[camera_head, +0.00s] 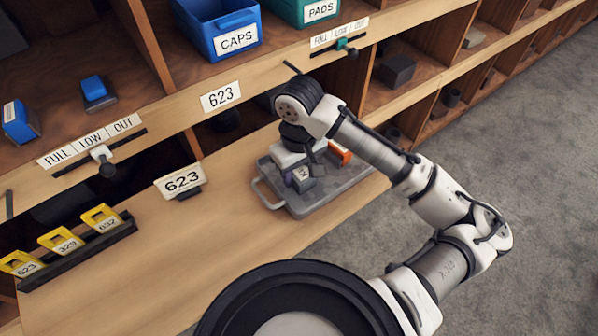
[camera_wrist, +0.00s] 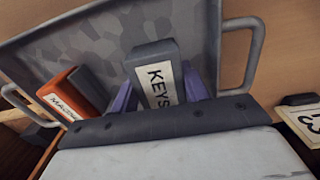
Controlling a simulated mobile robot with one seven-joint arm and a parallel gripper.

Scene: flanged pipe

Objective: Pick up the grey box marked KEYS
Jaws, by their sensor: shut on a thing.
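The grey box marked KEYS (camera_wrist: 156,75) shows in the wrist view between the two fingers of my gripper (camera_wrist: 164,97). My gripper is shut on it. In the head view my gripper (camera_head: 303,178) is over a grey tray (camera_head: 328,199), with the grey box (camera_head: 304,181) at its fingers. The tray also shows in the wrist view (camera_wrist: 100,45), behind the box. Whether the box touches the tray or is just above it, I cannot tell. The lower part of the box is hidden by my gripper body in the wrist view.
An orange box (camera_wrist: 68,94) with a partly hidden label lies on the tray beside the grey box; it also shows in the head view (camera_head: 339,152). The tray has raised handles (camera_wrist: 243,50). A 623 sign (camera_head: 180,181) stands left of it. Shelves with bins (camera_head: 218,28) rise behind.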

